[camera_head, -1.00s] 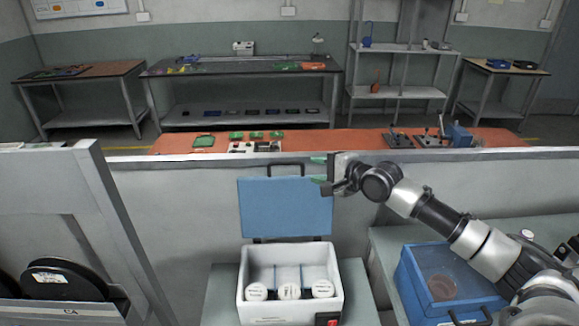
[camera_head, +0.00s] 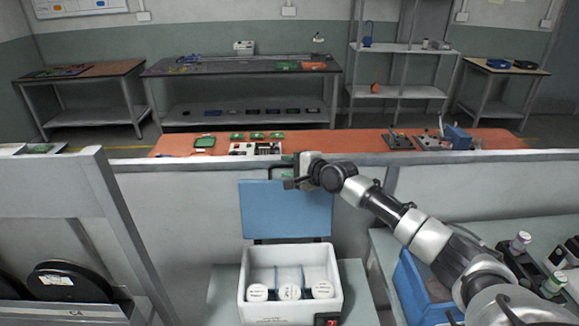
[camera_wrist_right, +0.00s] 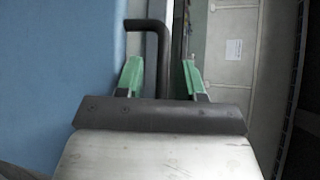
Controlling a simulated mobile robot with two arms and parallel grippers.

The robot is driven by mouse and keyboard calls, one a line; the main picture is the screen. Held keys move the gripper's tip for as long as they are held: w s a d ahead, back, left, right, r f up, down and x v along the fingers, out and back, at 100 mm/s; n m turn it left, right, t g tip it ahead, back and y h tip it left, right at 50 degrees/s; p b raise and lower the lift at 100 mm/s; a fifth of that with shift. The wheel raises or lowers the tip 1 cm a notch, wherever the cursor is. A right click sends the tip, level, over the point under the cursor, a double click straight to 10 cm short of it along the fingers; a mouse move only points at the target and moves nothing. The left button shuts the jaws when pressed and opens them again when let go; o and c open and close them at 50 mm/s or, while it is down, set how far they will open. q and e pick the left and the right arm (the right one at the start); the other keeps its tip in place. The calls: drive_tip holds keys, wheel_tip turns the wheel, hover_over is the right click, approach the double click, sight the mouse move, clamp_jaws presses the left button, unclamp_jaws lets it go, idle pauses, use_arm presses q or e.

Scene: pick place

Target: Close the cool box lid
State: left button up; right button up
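The cool box (camera_head: 292,294) is white and stands open on a bench, with several round white-lidded containers inside. Its blue lid (camera_head: 287,210) stands upright at the back and also fills the left of the right wrist view (camera_wrist_right: 55,75). A dark handle (camera_wrist_right: 147,25) sticks out from the lid's edge. My right gripper (camera_head: 287,170) is at the top edge of the lid by the handle. In the wrist view its green fingertips (camera_wrist_right: 162,75) are apart, with the handle bar between them and a gap to the right finger. My left gripper is not in view.
A blue crate (camera_head: 420,285) stands on the bench at right, partly behind my right arm. A grey partition (camera_head: 180,200) runs behind the cool box. An orange-topped table (camera_head: 340,142) with green boards lies beyond it. Black reels (camera_head: 68,282) sit at lower left.

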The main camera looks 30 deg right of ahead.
clamp_jaws()
drive_tip(key=shift+s, duration=0.1)
